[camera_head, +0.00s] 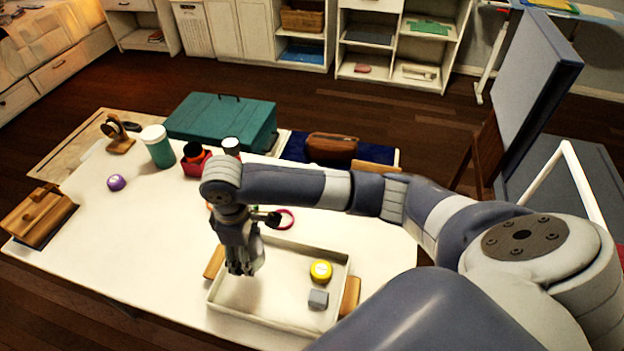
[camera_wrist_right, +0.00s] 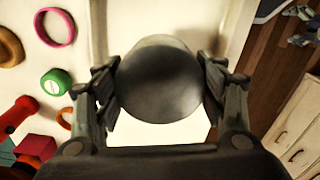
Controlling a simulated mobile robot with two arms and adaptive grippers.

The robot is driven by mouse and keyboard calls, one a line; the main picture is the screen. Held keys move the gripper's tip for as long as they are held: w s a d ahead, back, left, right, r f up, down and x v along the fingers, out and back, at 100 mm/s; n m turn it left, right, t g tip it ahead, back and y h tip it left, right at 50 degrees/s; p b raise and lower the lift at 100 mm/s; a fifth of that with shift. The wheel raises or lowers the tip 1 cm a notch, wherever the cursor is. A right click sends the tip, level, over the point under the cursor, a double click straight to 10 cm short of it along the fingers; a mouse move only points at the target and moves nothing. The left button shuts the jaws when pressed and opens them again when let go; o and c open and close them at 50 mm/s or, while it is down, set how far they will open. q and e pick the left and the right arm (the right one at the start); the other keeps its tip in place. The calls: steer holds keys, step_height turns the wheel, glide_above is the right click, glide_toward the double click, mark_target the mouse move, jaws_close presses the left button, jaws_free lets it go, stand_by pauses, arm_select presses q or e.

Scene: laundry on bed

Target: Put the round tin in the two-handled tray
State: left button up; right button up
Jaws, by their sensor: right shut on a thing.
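The two-handled tray (camera_head: 276,300) is white with a wooden handle at each end and lies at the table's front edge. A yellow round thing (camera_head: 321,271) and a small grey block (camera_head: 318,299) lie in its right part. My right gripper (camera_head: 243,268) is above the tray's left part, pointing down. In the right wrist view it is shut on a smooth dark grey round thing (camera_wrist_right: 160,85), which looks like the round tin. In the head view the tin is mostly hidden by the fingers, and its height above the tray floor is hard to tell. My left gripper is out of view.
A pink ring (camera_head: 285,219) lies just behind the tray. A red thing (camera_head: 195,163), a green cup with a white lid (camera_head: 158,147) and a purple round thing (camera_head: 116,182) stand further back. A wooden box (camera_head: 38,215) is at the left edge. The table's left middle is clear.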

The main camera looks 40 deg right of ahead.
steer(key=shift+s+d, duration=0.1)
steer(key=shift+d, duration=0.1)
glide_above(256, 277)
step_height(256, 277, down, 6)
steer(key=shift+r+p, duration=0.1)
steer(key=shift+p, duration=0.2)
step_height(256, 277, down, 4)
steer(key=shift+r, duration=0.1)
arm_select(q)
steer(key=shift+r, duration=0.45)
arm_select(e)
steer(key=shift+f, duration=0.25)
steer(key=shift+f, duration=0.15)
steer(key=o, duration=1.1)
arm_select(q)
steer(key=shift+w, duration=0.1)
